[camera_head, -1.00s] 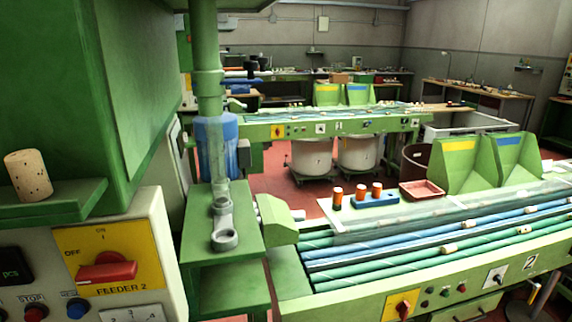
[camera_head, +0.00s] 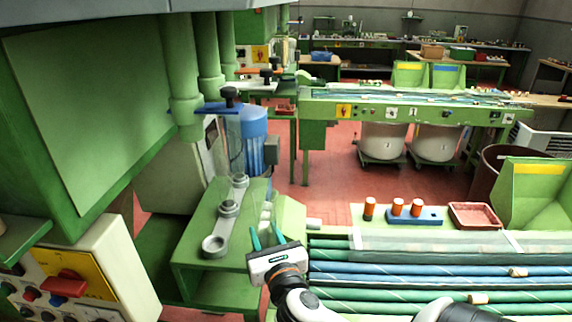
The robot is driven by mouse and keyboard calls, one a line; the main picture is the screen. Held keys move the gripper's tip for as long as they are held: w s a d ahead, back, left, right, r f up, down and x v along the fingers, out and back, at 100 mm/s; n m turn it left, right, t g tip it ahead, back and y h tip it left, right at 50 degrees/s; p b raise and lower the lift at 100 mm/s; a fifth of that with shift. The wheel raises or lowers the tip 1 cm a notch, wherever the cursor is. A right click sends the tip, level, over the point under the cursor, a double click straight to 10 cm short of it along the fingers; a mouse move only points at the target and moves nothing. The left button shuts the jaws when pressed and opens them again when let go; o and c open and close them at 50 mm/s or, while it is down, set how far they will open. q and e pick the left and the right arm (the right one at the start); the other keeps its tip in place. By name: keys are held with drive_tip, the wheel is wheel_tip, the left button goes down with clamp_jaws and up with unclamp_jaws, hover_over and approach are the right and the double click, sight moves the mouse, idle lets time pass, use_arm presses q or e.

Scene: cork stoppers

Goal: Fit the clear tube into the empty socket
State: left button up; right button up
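Three grey ring sockets sit in a row on the green stand (camera_head: 190,264): a near one (camera_head: 214,246), a middle one (camera_head: 228,208) and a far one (camera_head: 240,181). The near socket looks empty. Faint see-through upright shapes, perhaps clear tubes, stand at the stand's right side (camera_head: 266,211); their outlines are hard to make out. My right gripper (camera_head: 267,233) comes in from the lower right. My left gripper is out of view.
Green pipes (camera_head: 184,85) hang above the stand, with a blue clamp (camera_head: 218,108) by them. A control panel (camera_head: 85,270) is at lower left.

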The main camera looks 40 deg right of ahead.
drive_tip(key=w+d+r+m+g+h+p, duration=0.1)
drive_tip(key=w+d+r+m+h+p, duration=0.2)
drive_tip(key=r, duration=0.4)
use_arm(q)
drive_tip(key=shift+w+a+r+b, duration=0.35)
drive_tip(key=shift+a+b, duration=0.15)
drive_tip(key=shift+b, duration=0.35)
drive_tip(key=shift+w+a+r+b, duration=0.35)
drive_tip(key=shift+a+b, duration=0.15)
drive_tip(key=shift+b, duration=0.3)
use_arm(e)
drive_tip(key=w+a+f+n, duration=0.1)
drive_tip(key=w+a, duration=0.7)
drive_tip(key=w, duration=0.2)
drive_tip(key=shift+w+a+g, duration=0.15)
drive_tip(key=shift+w+g, duration=0.15)
drive_tip(key=shift+w, duration=0.1)
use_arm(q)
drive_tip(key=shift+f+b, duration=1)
use_arm(e)
drive_tip(key=shift+f, duration=1.45)
drive_tip(key=o, duration=1.1)
drive_tip(key=shift+y, duration=0.3)
